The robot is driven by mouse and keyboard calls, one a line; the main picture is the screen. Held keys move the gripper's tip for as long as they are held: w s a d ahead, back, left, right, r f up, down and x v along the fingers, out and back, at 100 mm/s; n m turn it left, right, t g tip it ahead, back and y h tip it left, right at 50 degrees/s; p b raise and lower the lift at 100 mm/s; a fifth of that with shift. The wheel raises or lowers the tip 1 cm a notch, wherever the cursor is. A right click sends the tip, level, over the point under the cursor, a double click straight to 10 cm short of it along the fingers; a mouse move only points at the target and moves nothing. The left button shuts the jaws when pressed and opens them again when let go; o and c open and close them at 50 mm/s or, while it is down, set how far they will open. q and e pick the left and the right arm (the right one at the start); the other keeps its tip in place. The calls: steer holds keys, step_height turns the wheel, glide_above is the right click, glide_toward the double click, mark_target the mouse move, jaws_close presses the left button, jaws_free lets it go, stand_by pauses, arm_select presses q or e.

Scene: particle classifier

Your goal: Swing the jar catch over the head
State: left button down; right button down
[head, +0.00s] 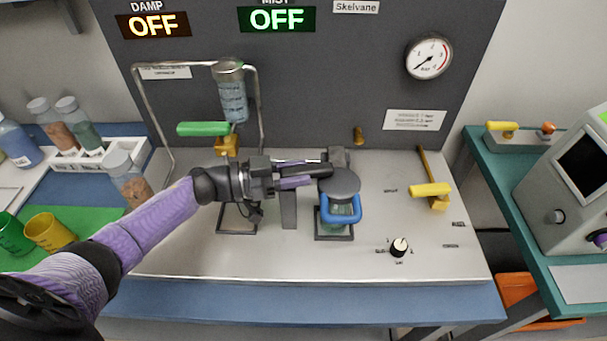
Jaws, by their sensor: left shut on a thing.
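A round grey head (341,182) sits over the glass jar (341,213), which stands in a dark square frame on the grey worktop. The blue looped catch (341,220) hangs in front of the jar, below the head's rim. My left gripper (308,173) reaches in from the left and lies just left of the head. It is shut on what looks like the dark bar leading to the head; the fingers partly hide this grip. The gripper is apart from the blue loop. My right gripper is not in view.
A metal frame holds a hanging bottle (231,92) and a green handle (203,129). A yellow lever (431,190) and a black-and-white knob (399,247) are at right. A grey post (288,211) stands below my gripper. The worktop's front strip is clear.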

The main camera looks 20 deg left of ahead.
arm_select(q)
steer(key=shift+f+m+g+h+b, duration=0.1)
steer(key=shift+m+g+h+b, duration=0.2)
steer(key=shift+m+g, duration=0.25)
steer(key=shift+c, duration=1.8)
jaws_free()
steer(key=v, duration=1)
